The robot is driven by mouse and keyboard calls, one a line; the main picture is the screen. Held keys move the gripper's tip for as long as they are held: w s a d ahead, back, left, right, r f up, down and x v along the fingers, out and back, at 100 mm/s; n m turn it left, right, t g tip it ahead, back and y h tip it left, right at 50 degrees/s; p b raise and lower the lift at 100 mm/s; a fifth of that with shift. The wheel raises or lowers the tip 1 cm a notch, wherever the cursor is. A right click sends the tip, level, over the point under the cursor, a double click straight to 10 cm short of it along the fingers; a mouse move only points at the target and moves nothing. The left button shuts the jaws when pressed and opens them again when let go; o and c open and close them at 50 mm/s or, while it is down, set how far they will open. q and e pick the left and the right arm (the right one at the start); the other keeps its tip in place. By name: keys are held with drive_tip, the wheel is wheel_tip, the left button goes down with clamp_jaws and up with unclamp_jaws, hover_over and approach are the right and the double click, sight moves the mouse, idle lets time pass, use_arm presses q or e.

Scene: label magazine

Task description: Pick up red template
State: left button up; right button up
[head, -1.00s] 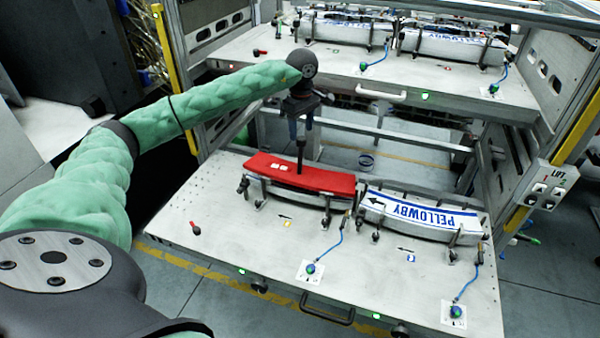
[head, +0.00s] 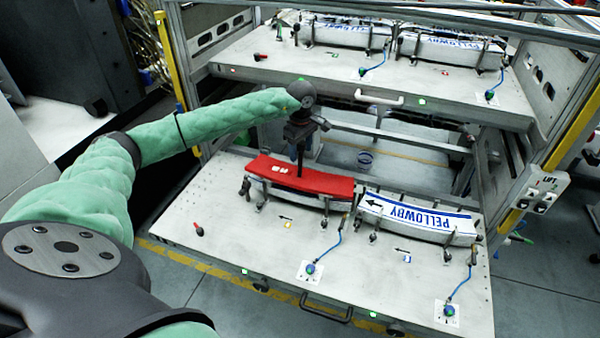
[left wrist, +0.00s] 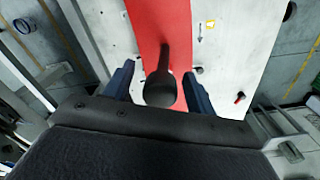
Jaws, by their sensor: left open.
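The red template (head: 310,180) is a long curved strip. It lies on a fixture at the left of the lower pulled-out tray, and a dark upright handle (head: 300,160) rises from it. My left gripper (head: 300,138) is above the template at the handle's top. In the left wrist view the open fingers (left wrist: 158,88) are on either side of the handle's round knob (left wrist: 160,90), with a gap on each side. The red strip (left wrist: 160,25) shows beyond the knob. My right gripper is not in view.
A white PELLOWBY label piece (head: 415,217) sits on a fixture right of the template. The lower tray (head: 220,235) has bare room in front. An upper tray (head: 300,75) with more fixtures is behind. A lift control box (head: 541,190) is at the right.

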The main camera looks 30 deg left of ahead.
use_arm(q)
drive_tip(key=shift+f, duration=0.2)
drive_tip(key=shift+c, duration=0.5)
clamp_jaws()
